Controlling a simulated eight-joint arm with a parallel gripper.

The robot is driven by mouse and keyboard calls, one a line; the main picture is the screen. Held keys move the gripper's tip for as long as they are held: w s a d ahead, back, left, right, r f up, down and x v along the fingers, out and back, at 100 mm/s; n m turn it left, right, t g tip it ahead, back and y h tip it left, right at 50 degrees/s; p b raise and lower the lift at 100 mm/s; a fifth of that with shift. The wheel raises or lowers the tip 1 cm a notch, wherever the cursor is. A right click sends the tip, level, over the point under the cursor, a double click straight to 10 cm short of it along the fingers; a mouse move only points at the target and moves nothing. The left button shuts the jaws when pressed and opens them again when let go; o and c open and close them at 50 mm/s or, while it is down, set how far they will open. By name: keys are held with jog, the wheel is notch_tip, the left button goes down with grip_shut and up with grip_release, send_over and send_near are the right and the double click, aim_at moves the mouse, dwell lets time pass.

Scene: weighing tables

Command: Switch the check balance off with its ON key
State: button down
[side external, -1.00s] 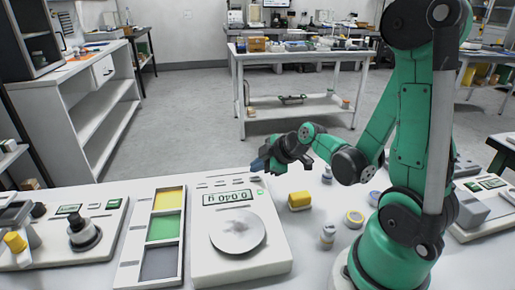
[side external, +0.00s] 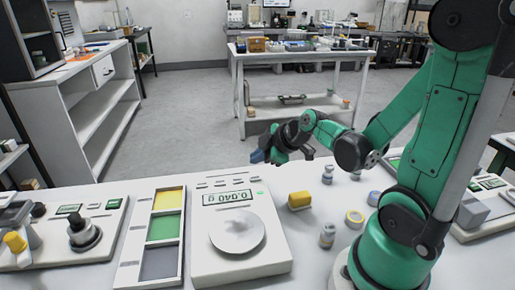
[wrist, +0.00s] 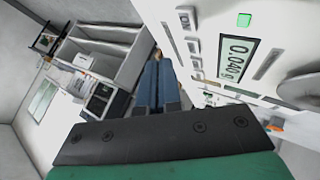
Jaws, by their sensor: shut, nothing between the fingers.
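The check balance (side external: 240,268) is a white box with a round pan and a lit display (side external: 230,197). In the wrist view the display (wrist: 236,58) reads 0.040 g, and a green lamp (wrist: 243,20) beside it is lit. The ON key (wrist: 186,21) is in the row of grey keys at that end of the balance. My gripper (side external: 257,157) is shut and empty, its blue fingertips above and just beyond the key row, apart from the keys. In the wrist view the fingers (wrist: 156,65) lie to the left of the ON key.
A tray with yellow, green and grey compartments (side external: 150,240) stands left of the balance. A yellow block (side external: 299,200) and several small weights lie to its right. The air above the key row is open.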

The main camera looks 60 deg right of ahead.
jog(key=shift+r, duration=1.3)
jog(key=shift+a, duration=0.3)
jog(key=s+a+r+m+g, duration=0.1)
jog(key=s+a+m, duration=0.1)
jog(key=a+m, duration=0.2)
jog(key=s+a+r+m+g, duration=0.1)
jog(key=a+m, duration=0.3)
jog(key=a, duration=0.2)
jog(key=shift+s+r, duration=0.35)
jog(key=shift+r, duration=0.05)
jog(key=shift+a, duration=0.1)
